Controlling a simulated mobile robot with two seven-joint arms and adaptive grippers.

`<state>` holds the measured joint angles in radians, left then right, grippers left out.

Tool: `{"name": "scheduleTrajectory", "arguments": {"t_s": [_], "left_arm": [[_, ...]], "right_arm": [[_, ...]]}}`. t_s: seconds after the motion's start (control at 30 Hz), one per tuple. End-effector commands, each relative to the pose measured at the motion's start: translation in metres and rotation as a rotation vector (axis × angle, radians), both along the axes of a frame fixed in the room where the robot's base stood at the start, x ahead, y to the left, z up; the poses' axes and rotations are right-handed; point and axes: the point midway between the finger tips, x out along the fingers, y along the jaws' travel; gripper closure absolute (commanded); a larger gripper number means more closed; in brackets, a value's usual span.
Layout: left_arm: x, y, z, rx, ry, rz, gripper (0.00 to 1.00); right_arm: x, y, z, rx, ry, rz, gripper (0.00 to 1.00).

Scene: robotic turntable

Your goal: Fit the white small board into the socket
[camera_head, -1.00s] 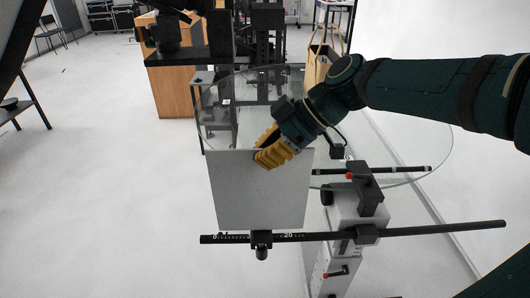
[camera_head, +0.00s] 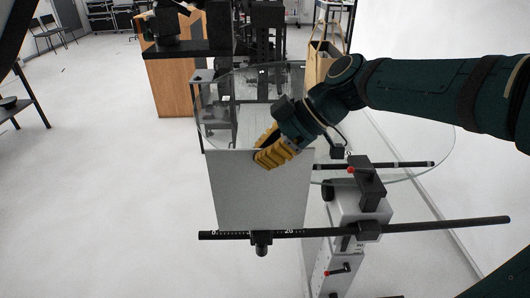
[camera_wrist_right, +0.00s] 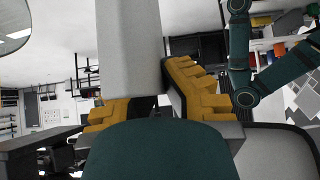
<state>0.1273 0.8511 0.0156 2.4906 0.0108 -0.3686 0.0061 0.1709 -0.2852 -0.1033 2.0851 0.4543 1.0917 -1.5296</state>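The white small board (camera_head: 260,195) is a flat pale panel, held upright; it also shows between the fingers in the right wrist view (camera_wrist_right: 128,50). My right gripper (camera_head: 273,150), with yellow fingers, is shut on the board's top edge. In the wrist view, one finger of the right gripper (camera_wrist_right: 150,105) lies on each side of the board. The board's lower edge is at the black bar with a printed scale (camera_head: 420,227), above a small black clamp (camera_head: 262,243) that looks like the socket. I cannot tell whether the edge is seated. My left gripper is not in view.
A round glass turntable plate (camera_head: 425,160) lies behind and right of the board. A grey stand (camera_head: 355,205) with red-knobbed black clamps carries the bar. A wooden cabinet (camera_head: 172,85) and a tan bag (camera_head: 318,62) stand farther back.

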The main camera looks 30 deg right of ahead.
Motion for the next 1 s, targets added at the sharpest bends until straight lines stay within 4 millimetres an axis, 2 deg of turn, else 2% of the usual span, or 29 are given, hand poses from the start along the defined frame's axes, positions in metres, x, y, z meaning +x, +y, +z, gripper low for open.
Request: {"name": "scheduleTrajectory", "arguments": {"t_s": [0.03, 0.13, 0.17, 0.57, 1.0], "left_arm": [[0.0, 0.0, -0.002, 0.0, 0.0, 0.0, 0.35], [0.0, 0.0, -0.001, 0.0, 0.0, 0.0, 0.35], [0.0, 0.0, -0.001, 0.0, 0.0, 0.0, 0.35], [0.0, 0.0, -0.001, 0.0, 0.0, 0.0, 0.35], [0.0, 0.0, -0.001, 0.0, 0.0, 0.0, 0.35]], "right_arm": [[0.0, 0.0, -0.002, 0.0, -0.001, -0.001, 1.0], [0.0, 0.0, -0.001, 0.0, 0.0, 0.0, 0.66], [0.0, 0.0, -0.001, 0.0, 0.0, 0.0, 0.61], [-0.002, -0.004, 0.005, 0.0, -0.002, -0.001, 0.61], [-0.032, -0.053, 0.062, 0.0, -0.004, -0.001, 0.61]]}}
